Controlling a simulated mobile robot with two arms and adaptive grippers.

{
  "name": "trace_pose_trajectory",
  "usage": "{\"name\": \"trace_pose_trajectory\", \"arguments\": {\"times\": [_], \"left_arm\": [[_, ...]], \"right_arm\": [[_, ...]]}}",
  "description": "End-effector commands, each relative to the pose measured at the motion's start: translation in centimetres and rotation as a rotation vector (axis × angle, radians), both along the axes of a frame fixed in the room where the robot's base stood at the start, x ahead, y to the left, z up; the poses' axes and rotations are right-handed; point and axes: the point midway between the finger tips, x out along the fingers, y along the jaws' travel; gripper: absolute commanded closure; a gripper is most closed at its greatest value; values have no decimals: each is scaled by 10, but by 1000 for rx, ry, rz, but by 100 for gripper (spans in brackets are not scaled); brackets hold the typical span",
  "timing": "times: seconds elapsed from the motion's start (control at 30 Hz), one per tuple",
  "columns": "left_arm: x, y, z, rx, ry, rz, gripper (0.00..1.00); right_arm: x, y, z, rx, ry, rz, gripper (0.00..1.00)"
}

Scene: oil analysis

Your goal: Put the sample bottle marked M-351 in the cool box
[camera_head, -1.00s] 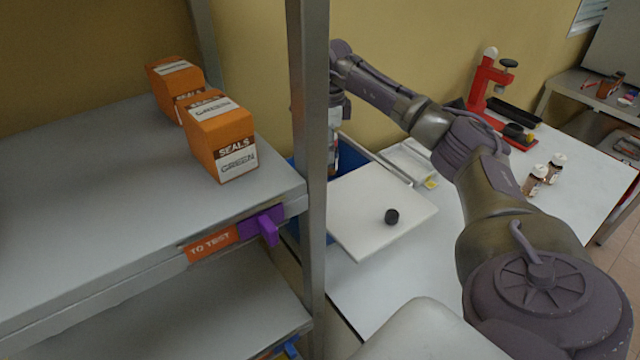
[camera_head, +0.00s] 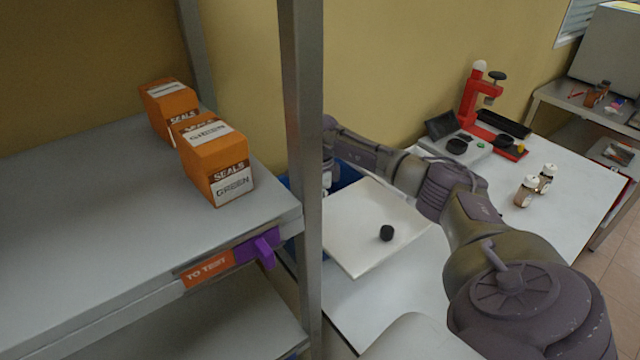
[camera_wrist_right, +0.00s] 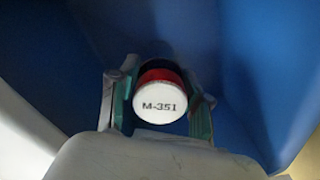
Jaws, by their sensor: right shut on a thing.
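The sample bottle marked M-351 (camera_wrist_right: 160,103) shows its white cap end and a red band in the right wrist view. My right gripper (camera_wrist_right: 160,110) is shut on it, one finger on each side. Blue walls of the cool box (camera_wrist_right: 235,60) surround the bottle and gripper in that view. In the head view the blue cool box (camera_head: 345,176) shows only in part, behind the shelf post and the white lid-like board (camera_head: 365,225). My right arm reaches over toward it, and its gripper is mostly hidden by the post. My left gripper is not in view.
A shelf (camera_head: 90,210) with orange seals boxes (camera_head: 215,162) stands at left, its metal post (camera_head: 303,150) close to my right arm. Two bottles (camera_head: 535,185) and a red press (camera_head: 470,100) stand on the white table.

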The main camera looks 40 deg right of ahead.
Motion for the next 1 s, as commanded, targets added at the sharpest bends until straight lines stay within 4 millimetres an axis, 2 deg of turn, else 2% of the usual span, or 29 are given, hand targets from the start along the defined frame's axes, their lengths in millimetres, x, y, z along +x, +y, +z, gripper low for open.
{"name": "trace_pose_trajectory", "arguments": {"times": [0.23, 0.27, 0.4, 0.8, 0.87, 1.0], "left_arm": [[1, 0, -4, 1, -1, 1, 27], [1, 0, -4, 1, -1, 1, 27], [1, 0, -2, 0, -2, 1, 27], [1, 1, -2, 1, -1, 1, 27], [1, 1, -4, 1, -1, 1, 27], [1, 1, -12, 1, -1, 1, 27]], "right_arm": [[0, 0, -3, -1, -1, 0, 96], [0, 0, -3, -1, -1, 0, 50], [0, 0, -2, -1, -1, -1, 27], [1, 0, 4, -1, -2, 0, 27], [1, -1, 10, 0, -4, -1, 27], [1, -1, 37, -1, -6, 0, 27]]}}
